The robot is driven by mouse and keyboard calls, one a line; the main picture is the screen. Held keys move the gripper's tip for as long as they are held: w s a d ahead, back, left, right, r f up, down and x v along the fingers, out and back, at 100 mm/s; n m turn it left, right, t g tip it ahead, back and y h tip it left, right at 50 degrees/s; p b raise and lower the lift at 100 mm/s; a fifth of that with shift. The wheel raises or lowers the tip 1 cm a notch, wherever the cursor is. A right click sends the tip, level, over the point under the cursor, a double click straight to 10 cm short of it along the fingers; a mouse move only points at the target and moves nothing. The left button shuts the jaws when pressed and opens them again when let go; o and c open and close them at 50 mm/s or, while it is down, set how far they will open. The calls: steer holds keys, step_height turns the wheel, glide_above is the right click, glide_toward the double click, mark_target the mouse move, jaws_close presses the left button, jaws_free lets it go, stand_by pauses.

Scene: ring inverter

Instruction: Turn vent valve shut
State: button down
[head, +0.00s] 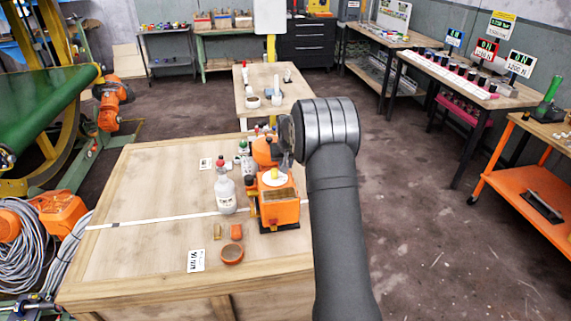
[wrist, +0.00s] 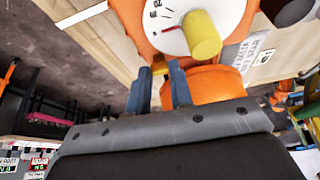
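An orange machine (head: 278,212) stands on the wooden crate top, with a white dial plate (head: 272,181) and a yellow knob (head: 275,172) on it. In the wrist view the yellow knob (wrist: 204,36) sits on the white dial (wrist: 170,28), which has dark marks and a red pointer line. I cannot tell for sure which part is the vent valve. My gripper (wrist: 160,72) has two blue-grey fingers apart, beside the orange body. A small yellow part shows near the gap between the fingertips; contact is unclear. In the head view my wrist hides most of the gripper.
The crate's left side is mostly free.

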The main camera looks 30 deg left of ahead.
steer(key=shift+a+m, duration=0.1)
steer(key=shift+m, duration=0.2)
steer(key=m+h, duration=0.1)
steer(key=m, duration=0.3)
steer(key=shift+s+a+t+h, duration=0.15)
steer(key=shift+a+t+h, duration=0.05)
steer(key=shift+t+h, duration=0.2)
steer(key=m+h, duration=0.1)
steer(key=m, duration=0.4)
steer(key=shift+a+h, duration=0.2)
steer(key=shift+h, duration=0.2)
steer(key=m, duration=0.2)
steer(key=m+h, duration=0.1)
steer(key=m, duration=0.1)
steer(key=shift+a+h, duration=0.15)
steer(key=shift+h, duration=0.15)
steer(key=shift+w+a+m+g+h, duration=0.1)
steer(key=shift+m+g+h, duration=0.15)
steer(key=shift+m, duration=0.7)
steer(key=shift+w+m+g+h, duration=0.1)
steer(key=shift+m+g+h, duration=0.15)
steer(key=shift+m, duration=0.7)
steer(key=c, duration=1.3)
jaws_free()
